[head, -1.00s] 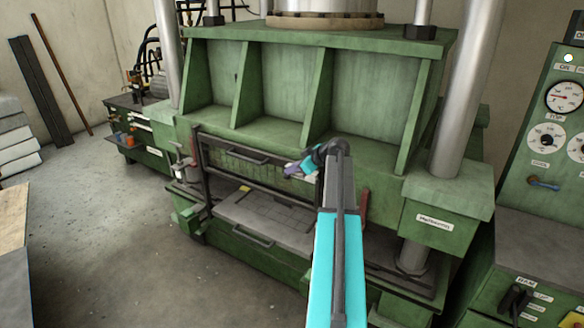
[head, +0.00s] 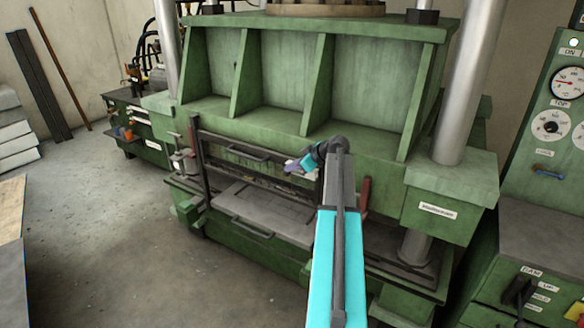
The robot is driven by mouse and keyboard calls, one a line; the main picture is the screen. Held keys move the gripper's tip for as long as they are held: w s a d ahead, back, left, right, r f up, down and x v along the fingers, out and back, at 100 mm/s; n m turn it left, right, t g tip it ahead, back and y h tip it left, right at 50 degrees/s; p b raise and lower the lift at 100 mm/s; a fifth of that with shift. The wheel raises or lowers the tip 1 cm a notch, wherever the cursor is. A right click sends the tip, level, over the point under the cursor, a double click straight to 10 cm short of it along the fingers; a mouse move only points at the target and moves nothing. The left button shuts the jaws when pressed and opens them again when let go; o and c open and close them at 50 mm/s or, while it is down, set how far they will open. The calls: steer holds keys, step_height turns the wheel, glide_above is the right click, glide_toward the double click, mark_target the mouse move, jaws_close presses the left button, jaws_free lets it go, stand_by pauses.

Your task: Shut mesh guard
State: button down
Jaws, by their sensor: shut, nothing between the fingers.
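The mesh guard (head: 247,153) is a dark frame with a bar handle on the front of the green press. It stands in the upper part of the opening between upright rails, and the gap beneath it is open. A grey plate (head: 262,208) with a front handle shows below it. My gripper (head: 290,166) is small in view, shut and empty, in front of the right part of the guard. Whether it touches the guard cannot be told. My arm hides the right end of the opening.
The green press (head: 375,82) fills the middle, with a steel column (head: 466,85) at right. A control cabinet (head: 545,130) with gauges and switches stands on the far right. A workbench (head: 130,125) is at the back left. The concrete floor (head: 110,240) at left is clear.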

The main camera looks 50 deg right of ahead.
step_height(320, 180, down, 17)
steer(key=b, duration=1.4)
steer(key=w+a+r+v, duration=0.1)
steer(key=r+v, duration=0.1)
steer(key=v, duration=1.1)
steer(key=shift+w+b, duration=0.3)
steer(key=shift+w, duration=0.05)
